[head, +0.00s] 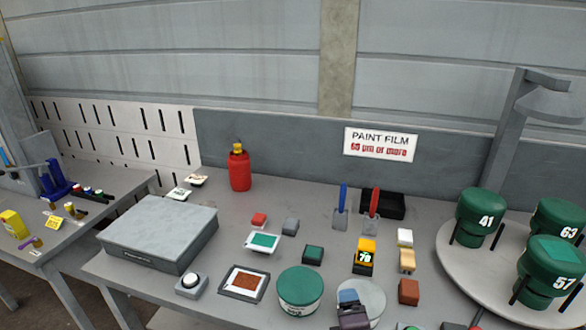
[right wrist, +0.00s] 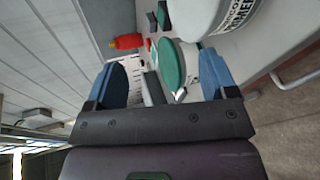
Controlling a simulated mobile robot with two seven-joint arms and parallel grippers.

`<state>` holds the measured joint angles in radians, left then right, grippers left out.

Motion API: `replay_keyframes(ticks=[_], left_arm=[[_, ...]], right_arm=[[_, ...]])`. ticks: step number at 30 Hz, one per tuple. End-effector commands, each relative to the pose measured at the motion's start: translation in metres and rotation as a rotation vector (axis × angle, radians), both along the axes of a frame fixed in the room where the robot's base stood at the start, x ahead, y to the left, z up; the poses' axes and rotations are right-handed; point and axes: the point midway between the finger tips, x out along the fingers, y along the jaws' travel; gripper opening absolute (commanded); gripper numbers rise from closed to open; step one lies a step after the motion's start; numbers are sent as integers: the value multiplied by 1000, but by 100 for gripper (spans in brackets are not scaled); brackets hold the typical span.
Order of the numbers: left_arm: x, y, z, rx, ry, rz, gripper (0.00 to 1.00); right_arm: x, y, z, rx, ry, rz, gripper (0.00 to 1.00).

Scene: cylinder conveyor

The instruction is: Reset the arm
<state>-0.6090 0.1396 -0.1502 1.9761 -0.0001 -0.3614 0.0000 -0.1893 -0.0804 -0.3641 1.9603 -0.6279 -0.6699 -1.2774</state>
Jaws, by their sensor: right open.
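My right gripper (head: 348,297) shows at the bottom of the head view, with bluish fingers and a dark purple body. It is in front of a pale round container (head: 372,296) and just right of a green-lidded tub (head: 300,288). In the right wrist view its two blue fingers (right wrist: 164,78) are spread wide apart, with nothing held between them. The green lid (right wrist: 172,65) shows beyond the gap, and a white container with lettering (right wrist: 228,18) is above it. My left gripper is in neither view.
The grey table holds a grey box (head: 160,232), a red bottle (head: 239,170), small blocks and a framed brown sample (head: 244,284). Green numbered canisters (head: 480,217) stand on a round turntable (head: 455,258) at right. A side table (head: 50,235) is at left.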

Motion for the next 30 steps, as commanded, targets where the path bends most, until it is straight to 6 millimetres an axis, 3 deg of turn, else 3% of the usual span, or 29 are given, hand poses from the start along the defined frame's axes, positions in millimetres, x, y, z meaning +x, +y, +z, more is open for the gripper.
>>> replay_keyframes(ticks=[11,17,21,24,30], left_arm=[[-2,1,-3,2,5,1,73],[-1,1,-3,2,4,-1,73],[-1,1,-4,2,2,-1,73],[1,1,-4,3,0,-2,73],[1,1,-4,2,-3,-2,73]], right_arm=[[-22,-29,-30,868,-6,-218,78],[-46,-58,-54,1279,15,-366,78],[-75,-88,-77,1515,32,-490,78],[-101,-113,-95,1594,44,-568,78],[-147,-149,-124,1547,73,-665,78]])
